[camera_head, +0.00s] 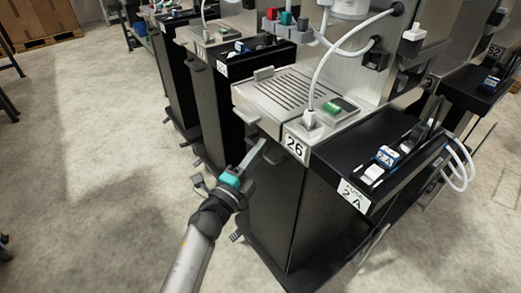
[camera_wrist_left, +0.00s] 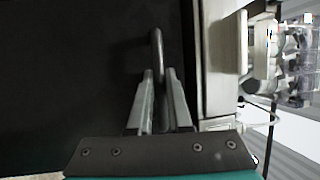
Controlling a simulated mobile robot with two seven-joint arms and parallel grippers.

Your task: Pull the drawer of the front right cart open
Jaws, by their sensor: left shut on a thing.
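The front right cart (camera_head: 278,205) is a black cabinet under a grey metal top, with a "26" label at its corner. Its dark front also fills the left of the left wrist view (camera_wrist_left: 70,70). A thin metal handle (camera_wrist_left: 157,45) stands out from this dark face. My left gripper (camera_head: 256,153) is at the upper front of the cart, just below the grey top. In the left wrist view its two fingers (camera_wrist_left: 160,80) are shut on the handle. The drawer's own outline is hard to make out. My right gripper is not in view.
A black side tray (camera_head: 345,150) labelled "FUSE 2A" juts from the cart's right side, with cables hanging at its end. Similar carts (camera_head: 215,105) stand behind to the left. The concrete floor (camera_head: 100,170) at left is clear.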

